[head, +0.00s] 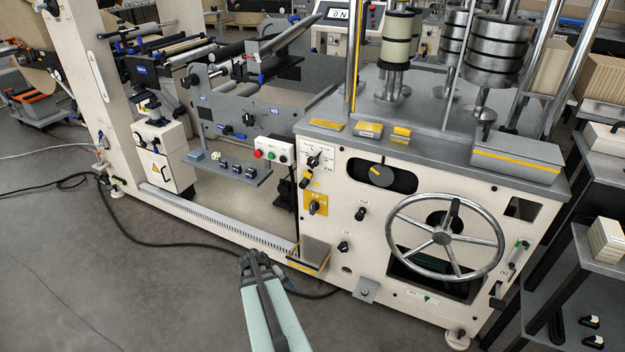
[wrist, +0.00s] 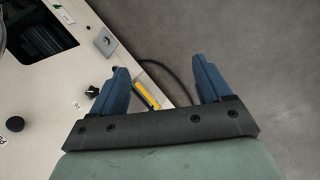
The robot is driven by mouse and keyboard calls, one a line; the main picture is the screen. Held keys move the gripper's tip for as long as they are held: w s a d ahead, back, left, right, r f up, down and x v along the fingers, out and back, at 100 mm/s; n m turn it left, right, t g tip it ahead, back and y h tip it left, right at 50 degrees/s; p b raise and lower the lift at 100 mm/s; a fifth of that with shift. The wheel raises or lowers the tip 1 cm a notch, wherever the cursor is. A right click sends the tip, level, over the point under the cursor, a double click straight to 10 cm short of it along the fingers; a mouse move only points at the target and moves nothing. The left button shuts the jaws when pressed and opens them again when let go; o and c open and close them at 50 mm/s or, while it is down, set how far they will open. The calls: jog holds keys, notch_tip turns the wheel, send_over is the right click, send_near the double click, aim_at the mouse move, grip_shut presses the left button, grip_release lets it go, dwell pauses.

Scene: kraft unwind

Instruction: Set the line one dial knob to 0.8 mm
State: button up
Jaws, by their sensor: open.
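Several dial knobs sit on the cream front panel (head: 400,235) of the machine in the head view. One black knob (head: 314,161) has a printed scale on a white plate. Another black knob (head: 315,207) is on a yellow plate. Two more, an upper black knob (head: 361,213) and a lower black knob (head: 343,246), are beside them. A larger dark dial (head: 381,175) has a yellow pointer. Labels are too small to tell which is line one or its setting. My gripper (head: 258,260) is low, in front of the panel, apart from the knobs. In the wrist view its blue fingers (wrist: 161,64) are open and empty.
A large chrome handwheel (head: 442,238) projects at the panel's right. A yellow-edged tray (head: 309,257) juts out near my gripper; its edge also shows in the wrist view (wrist: 147,95). Push buttons (head: 272,154) are left of the panel. Open floor (head: 130,285) lies to the left.

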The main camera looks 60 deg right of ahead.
jog(key=s+d+r+n+h, duration=0.1)
jog(key=d+r+h, duration=0.35)
jog(key=d, duration=0.75)
jog(key=n+t+h, duration=0.3)
jog(key=n+h, duration=0.8)
jog(key=n, duration=0.9)
send_near(311, 165)
jog(key=s+a, duration=0.2)
jog(key=a, duration=0.1)
jog(key=d+n, duration=0.1)
jog(key=d, duration=0.3)
jog(key=w+d+n, duration=0.1)
jog(key=d, duration=0.4)
jog(key=d+n, duration=0.2)
jog(key=d, duration=0.3)
jog(key=shift+w+r+t, duration=0.2)
jog(key=shift+r+t, duration=0.05)
jog(key=shift+t, duration=0.05)
jog(key=shift+a, duration=0.1)
jog(key=c, duration=1)
